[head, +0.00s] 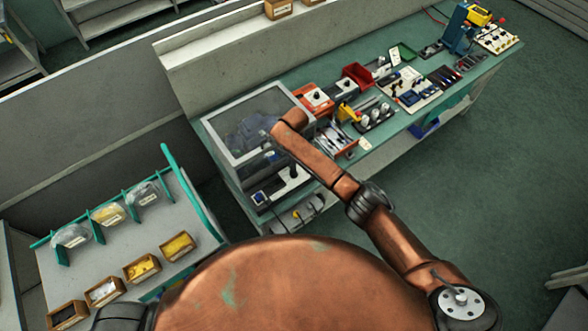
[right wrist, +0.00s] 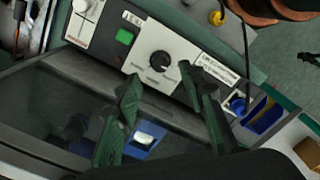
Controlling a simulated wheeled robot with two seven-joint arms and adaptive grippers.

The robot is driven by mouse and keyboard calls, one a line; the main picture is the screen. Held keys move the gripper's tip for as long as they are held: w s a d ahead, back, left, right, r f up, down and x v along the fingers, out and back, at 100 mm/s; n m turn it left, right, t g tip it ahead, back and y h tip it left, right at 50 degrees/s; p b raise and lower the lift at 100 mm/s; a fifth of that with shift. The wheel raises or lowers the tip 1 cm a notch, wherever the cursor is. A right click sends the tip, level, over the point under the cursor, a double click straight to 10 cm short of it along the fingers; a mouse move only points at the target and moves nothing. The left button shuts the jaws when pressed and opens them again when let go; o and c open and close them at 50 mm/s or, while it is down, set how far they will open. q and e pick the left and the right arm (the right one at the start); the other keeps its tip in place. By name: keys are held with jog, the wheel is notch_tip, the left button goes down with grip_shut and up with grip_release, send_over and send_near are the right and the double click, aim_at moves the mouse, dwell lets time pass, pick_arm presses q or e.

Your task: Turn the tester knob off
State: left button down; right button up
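In the right wrist view the tester (right wrist: 196,48) is a pale panel in a dark casing, with a partly hidden label. Its round black knob (right wrist: 160,62) carries a small light mark; I cannot read its setting. A green square button (right wrist: 125,36) is left of the knob. My right gripper (right wrist: 160,77) is open and empty. Its dark green fingers point toward the panel, their tips on either side of the knob in the picture; I see no clear contact. In the head view my right arm reaches the clear-topped case, where its gripper is not clear. My left gripper is not in view.
The grey case (head: 207,128) with a clear top stands at the bench's left end. Red bins (head: 357,76), tools and small devices crowd the bench to its right. A sloped rack (head: 200,250) with bags and small boxes stands at left. The floor (head: 510,150) at right is clear.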

notch_tip(320, 180, up, 6)
dwell(0.7)
